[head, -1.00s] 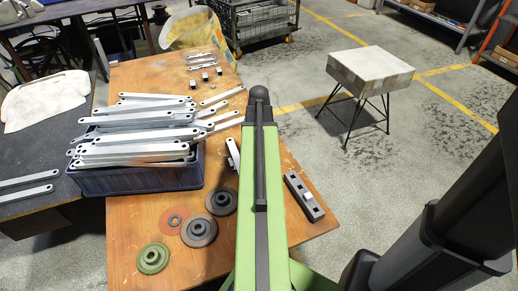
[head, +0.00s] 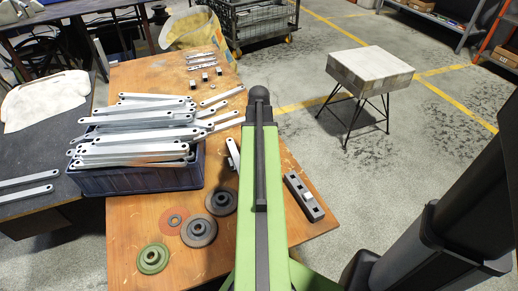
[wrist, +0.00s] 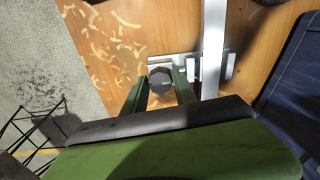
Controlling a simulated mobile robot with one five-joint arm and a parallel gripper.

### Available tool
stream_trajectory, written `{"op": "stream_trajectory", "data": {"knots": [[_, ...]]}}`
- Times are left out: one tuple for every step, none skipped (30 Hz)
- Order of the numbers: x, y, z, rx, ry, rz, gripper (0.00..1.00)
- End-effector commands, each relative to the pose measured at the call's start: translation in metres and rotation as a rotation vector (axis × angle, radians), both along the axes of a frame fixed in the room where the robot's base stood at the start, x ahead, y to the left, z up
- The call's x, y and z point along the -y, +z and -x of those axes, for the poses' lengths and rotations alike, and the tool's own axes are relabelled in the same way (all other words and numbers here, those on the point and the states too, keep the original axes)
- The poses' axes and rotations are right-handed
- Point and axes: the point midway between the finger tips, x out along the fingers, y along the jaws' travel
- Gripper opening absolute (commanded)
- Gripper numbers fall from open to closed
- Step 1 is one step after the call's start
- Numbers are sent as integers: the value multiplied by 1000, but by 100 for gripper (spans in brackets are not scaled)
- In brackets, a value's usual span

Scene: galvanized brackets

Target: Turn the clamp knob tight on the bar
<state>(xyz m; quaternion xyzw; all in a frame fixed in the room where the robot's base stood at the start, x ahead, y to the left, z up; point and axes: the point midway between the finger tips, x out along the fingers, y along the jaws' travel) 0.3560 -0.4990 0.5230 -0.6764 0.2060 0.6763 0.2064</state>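The dark, faceted clamp knob (wrist: 161,80) shows in the wrist view between the two green fingers of my gripper (wrist: 161,85). The knob fills the space between the fingertips, with no clear gap at either side. Just beyond it is a pale metal clamp piece (wrist: 186,62) on the wooden table. A straight silver bar (wrist: 213,40) runs beside the knob, crossing the clamp piece. In the head view my green arm hides the gripper, the knob and most of the clamp.
A blue crate (head: 140,181) heaped with silver brackets stands left of my arm. Several round discs (head: 198,230) lie near the front. A dark block with a pale insert (head: 303,196) lies right of my arm by the table edge. A stool (head: 370,72) stands beyond.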

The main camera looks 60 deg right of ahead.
Motion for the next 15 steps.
{"op": "stream_trajectory", "data": {"knots": [[0,0,0,0,0,0,24],[0,0,0,-1,0,1,20],[0,0,0,-1,-1,1,14],[0,0,0,-1,-1,1,10],[0,0,0,-1,-1,1,6],[0,0,0,-1,-1,1,1],[0,0,0,-1,-1,1,0],[0,0,0,-1,-1,1,0],[0,0,0,-1,-1,1,0],[0,0,0,-1,-1,1,0],[0,0,0,-1,-1,1,0],[0,0,0,-1,-1,1,0],[0,0,0,-1,-1,1,0],[0,0,0,-1,-1,1,0],[0,0,0,-1,-2,1,0]]}}
